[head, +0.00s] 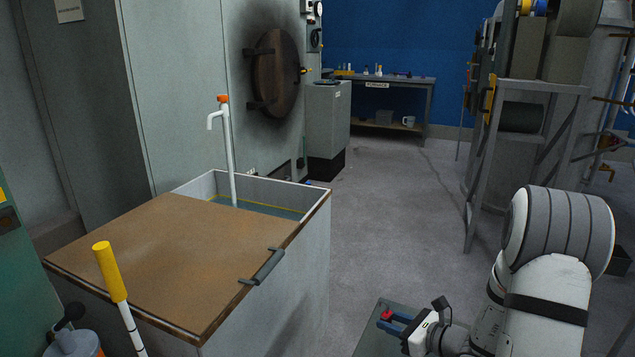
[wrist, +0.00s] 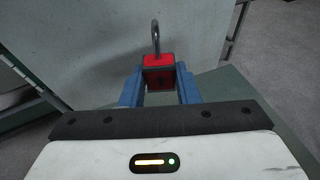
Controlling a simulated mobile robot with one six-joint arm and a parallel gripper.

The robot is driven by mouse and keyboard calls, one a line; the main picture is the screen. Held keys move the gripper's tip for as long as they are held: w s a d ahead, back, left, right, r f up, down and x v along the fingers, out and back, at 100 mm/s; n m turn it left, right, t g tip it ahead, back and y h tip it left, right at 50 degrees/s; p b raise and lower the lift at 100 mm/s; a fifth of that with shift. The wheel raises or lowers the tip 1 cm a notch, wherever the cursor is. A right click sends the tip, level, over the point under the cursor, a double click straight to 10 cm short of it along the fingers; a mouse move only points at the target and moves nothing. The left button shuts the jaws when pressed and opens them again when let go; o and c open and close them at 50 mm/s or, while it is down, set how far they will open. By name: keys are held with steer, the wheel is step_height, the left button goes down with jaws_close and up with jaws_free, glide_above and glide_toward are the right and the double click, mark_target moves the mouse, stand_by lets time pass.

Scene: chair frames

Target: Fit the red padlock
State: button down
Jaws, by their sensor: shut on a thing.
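The red padlock (wrist: 158,78) is between the blue fingers of my gripper (wrist: 160,88) in the wrist view. Its grey metal shackle (wrist: 155,38) points up and away from the gripper. The gripper is shut on the padlock's body. In the head view my gripper (head: 393,323) is at the bottom right, with the small red padlock (head: 387,315) at its fingertips. They are over a grey-green flat surface (head: 378,338). The head view is too small to tell whether the padlock touches that surface.
A grey tank (head: 315,255) with a brown lid (head: 165,255) and black handle (head: 263,267) stands left of my gripper. A white pipe (head: 230,160) rises from its open part. A yellow-handled pole (head: 110,272) is in front. Floor (head: 400,210) is clear towards the back bench (head: 385,105). A metal rack (head: 530,110) stands at right.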

steer(key=w+a+m+t+h, duration=0.2)
steer(key=w+a+m+h, duration=0.1)
steer(key=a, duration=0.1)
step_height(320, 180, up, 19)
steer(key=p, duration=2.6)
steer(key=shift+d, duration=0.45)
steer(key=shift+s, duration=0.1)
step_height(320, 180, up, 12)
steer(key=w+m+t+h, duration=0.1)
steer(key=w+m+h, duration=0.1)
steer(key=h, duration=0.1)
steer(key=shift+w+t, duration=0.2)
steer(key=shift+t, duration=0.1)
